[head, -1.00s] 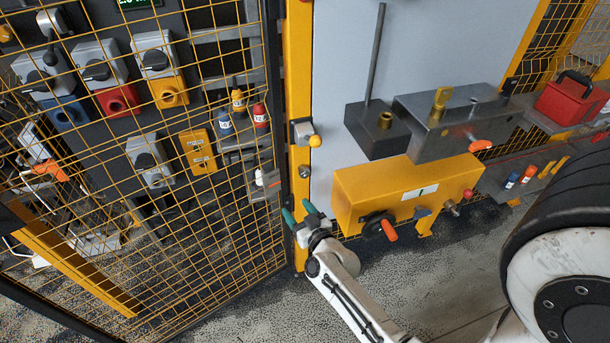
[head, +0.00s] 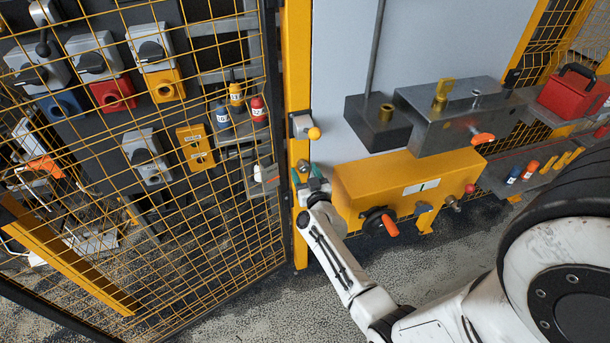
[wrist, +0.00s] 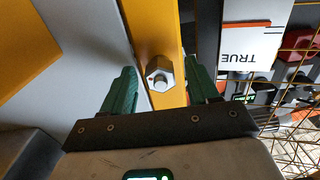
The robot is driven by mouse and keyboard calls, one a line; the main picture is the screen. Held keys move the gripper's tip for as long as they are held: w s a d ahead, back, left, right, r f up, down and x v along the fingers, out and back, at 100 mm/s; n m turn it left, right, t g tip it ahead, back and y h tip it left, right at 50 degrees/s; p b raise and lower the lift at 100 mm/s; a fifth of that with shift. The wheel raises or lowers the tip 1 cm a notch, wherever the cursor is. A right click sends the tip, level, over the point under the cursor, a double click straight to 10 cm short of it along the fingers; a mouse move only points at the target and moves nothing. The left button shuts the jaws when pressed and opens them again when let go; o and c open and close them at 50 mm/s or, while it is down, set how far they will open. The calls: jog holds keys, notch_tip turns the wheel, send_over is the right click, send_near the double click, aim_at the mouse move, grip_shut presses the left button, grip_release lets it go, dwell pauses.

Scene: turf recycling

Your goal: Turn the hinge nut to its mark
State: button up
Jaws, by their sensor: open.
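The hinge nut (wrist: 160,75) is a silver hex nut with a round stud end, on the yellow post (wrist: 154,30). In the wrist view it sits ahead of and between my open green fingers, with a gap on both sides. In the head view the nut (head: 303,165) is small and close to my fingertips. My gripper (head: 307,175) is open and empty.
A yellow box (head: 365,180) with a black-and-orange knob (head: 382,222) stands right of my gripper. A yellow-knobbed switch (head: 306,128) is above the nut. Yellow wire mesh (head: 150,230) fills the left side.

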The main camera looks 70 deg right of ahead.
jog(key=shift+w+d, duration=0.15)
jog(key=shift+d, duration=0.05)
jog(key=shift+c, duration=0.3)
jog(key=c, duration=1)
jog(key=shift+m, duration=0.3)
jog(key=m, duration=0.5)
jog(key=shift+w+a+r+m, duration=0.1)
jog(key=shift+w+m, duration=0.05)
jog(key=shift+m, duration=0.15)
jog(key=m, duration=0.5)
jog(key=shift+r, duration=0.1)
jog(key=shift+m, duration=0.4)
